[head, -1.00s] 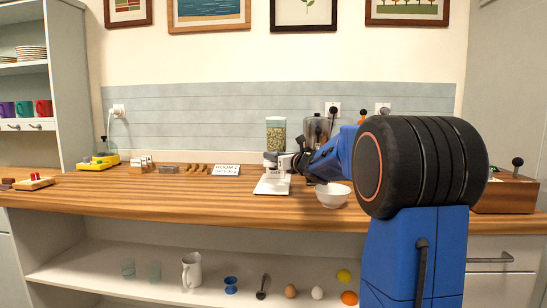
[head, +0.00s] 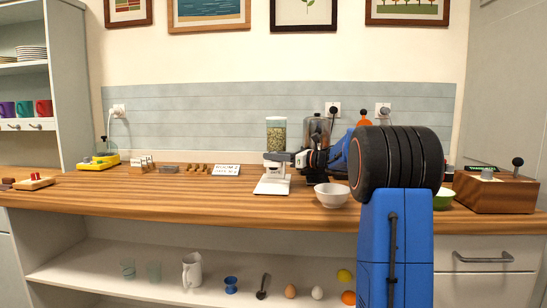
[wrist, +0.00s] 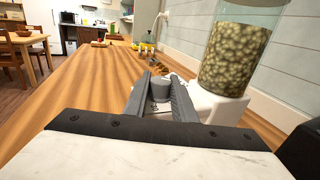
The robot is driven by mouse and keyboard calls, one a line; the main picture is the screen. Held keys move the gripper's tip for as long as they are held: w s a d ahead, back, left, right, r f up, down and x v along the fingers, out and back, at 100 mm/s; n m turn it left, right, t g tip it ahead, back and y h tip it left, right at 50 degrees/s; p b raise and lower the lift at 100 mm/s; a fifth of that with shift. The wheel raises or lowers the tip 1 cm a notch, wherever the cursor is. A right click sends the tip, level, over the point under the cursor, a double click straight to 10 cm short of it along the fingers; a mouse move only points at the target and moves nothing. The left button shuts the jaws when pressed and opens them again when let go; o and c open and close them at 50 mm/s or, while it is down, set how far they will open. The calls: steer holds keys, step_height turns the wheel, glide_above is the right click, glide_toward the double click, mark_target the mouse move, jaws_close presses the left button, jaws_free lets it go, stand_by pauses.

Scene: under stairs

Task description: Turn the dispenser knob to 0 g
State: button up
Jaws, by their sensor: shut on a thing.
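The dispenser has a clear jar (head: 276,135) of pale green pellets on a white body and foot (head: 272,185), standing upright on the wooden counter. The jar also shows close up at the right of the wrist view (wrist: 236,58). My gripper (head: 299,159) reaches the dispenser's body from the right. In the wrist view its two grey fingers (wrist: 160,95) are shut on the grey round knob (wrist: 160,86), one on each side. Some dark marking shows beside the knob, but I cannot read the setting. The fingers hide part of the dial.
A white bowl (head: 332,195) stands on the counter just right of the dispenser's foot. A dark appliance (head: 317,132) stands behind my arm. A green bowl (head: 443,199) and a wooden box with a lever (head: 495,192) are at right.

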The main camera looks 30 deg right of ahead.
steer(key=n+g+y, duration=0.6)
steer(key=g, duration=0.1)
steer(key=shift+g, duration=0.3)
stand_by(0.3)
steer(key=o, duration=1.1)
steer(key=shift+c, duration=0.2)
step_height(320, 180, up, 10)
